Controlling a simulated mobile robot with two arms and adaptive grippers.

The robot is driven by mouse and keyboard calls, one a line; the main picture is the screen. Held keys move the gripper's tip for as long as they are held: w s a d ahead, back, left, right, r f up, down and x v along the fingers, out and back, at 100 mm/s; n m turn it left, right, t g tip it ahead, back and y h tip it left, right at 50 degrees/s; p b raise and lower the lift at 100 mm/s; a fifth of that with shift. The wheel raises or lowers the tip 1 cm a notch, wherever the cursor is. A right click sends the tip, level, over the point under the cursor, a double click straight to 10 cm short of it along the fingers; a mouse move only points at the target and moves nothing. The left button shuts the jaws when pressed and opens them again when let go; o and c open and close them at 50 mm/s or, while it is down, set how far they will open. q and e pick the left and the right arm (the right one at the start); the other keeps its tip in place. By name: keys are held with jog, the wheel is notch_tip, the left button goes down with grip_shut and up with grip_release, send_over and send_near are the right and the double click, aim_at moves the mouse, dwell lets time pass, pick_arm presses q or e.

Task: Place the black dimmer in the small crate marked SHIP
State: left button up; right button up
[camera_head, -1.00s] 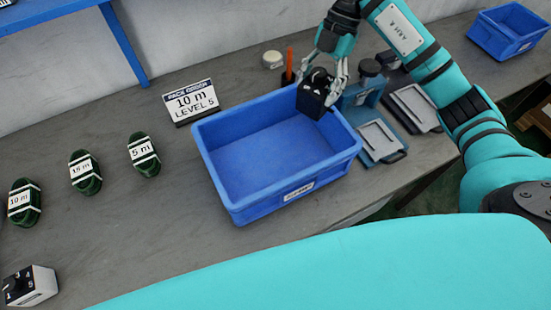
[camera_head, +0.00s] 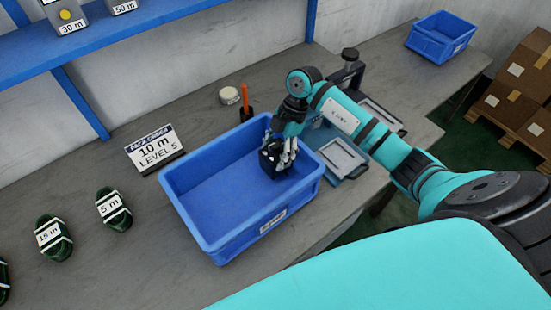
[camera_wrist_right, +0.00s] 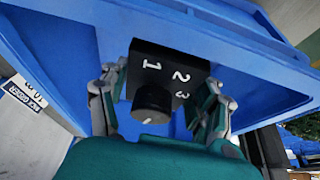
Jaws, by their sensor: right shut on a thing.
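The black dimmer (camera_head: 268,162), a dark box, is between the fingers of my right gripper (camera_head: 279,160). In the right wrist view the dimmer (camera_wrist_right: 172,62) shows white numbers 1, 2, 3 and a round knob, with fingers closed on both sides. The gripper holds it over or within the right back part of the near blue crate (camera_head: 190,222); its exact height is unclear. This crate looks otherwise empty and has a white front label, too small to read. A smaller-looking blue crate (camera_head: 418,42) stands far right, its label also unreadable. My left gripper is not in view.
Green cable coils (camera_head: 114,210) lie further left. A round white item (camera_head: 229,95), an orange stick (camera_head: 244,97) and grey-blue devices (camera_head: 343,158) stand close behind and right.

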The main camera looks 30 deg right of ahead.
notch_tip(320, 180, down, 4)
jog(key=shift+f, duration=0.1)
jog(key=o, duration=1.2)
jog(key=shift+o, duration=0.2)
jog(key=b+v, duration=0.2)
jog(key=v, duration=1)
